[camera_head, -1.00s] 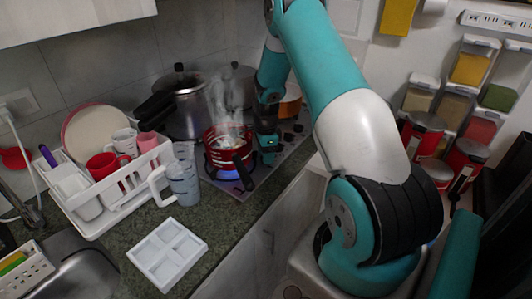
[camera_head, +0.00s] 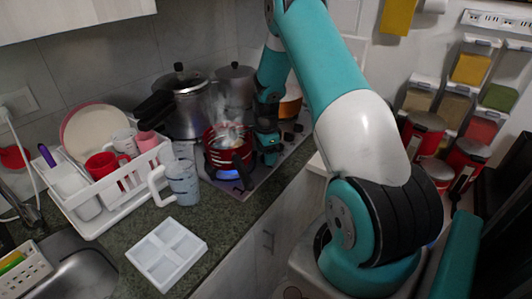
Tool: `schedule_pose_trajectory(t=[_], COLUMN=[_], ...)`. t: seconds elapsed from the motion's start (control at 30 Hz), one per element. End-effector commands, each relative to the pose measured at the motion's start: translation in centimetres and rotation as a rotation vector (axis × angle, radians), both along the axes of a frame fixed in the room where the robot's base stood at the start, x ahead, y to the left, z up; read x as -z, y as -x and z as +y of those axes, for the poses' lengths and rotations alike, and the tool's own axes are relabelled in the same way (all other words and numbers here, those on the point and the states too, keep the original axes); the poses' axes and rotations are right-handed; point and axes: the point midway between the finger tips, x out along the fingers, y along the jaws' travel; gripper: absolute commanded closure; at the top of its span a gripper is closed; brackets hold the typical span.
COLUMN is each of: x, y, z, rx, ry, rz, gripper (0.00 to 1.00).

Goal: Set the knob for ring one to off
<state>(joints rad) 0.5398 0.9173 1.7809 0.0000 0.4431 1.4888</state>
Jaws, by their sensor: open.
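The stove (camera_head: 215,181) is set in the counter, with a blue flame lit under a red pot (camera_head: 228,158) that steams. Small dark knobs (camera_head: 298,128) show on the stove's right side, just right of my wrist. Which knob belongs to ring one, and how it is turned, I cannot tell. My gripper (camera_head: 270,159) is low over the stove, between the red pot and the knobs. It is open; its fingers are small and partly hidden by my own arm, and I see nothing held in it.
A pressure cooker (camera_head: 186,108) and a lidded pot (camera_head: 234,88) stand at the back, an orange pot (camera_head: 290,103) behind my arm. A measuring jug (camera_head: 183,184), dish rack (camera_head: 92,208) and white divided tray (camera_head: 168,250) are left of the stove. Spice dispensers (camera_head: 469,69) hang right.

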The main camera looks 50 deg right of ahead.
Motion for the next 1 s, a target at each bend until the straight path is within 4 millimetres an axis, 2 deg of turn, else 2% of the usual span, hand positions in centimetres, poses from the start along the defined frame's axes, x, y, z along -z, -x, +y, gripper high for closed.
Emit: schedule_pose_trajectory(t=[0.17,0.27,0.37,0.7,0.83,1.0], x=[-0.4,-1.7,-3.7,-12.4,-14.9,-16.9], y=[0.0,-0.1,-0.1,-0.1,0.0,0.0], z=[0.0,-0.1,-0.1,-0.1,0.0,0.0], rx=[0.0,0.0,0.0,0.0,0.0,0.0], ry=[0.0,0.002,0.004,0.004,0.002,0.0], rz=[-0.001,-0.004,-0.005,-0.006,-0.004,-0.001], gripper=[0.34,0.34,0.34,0.34,0.34,0.34])
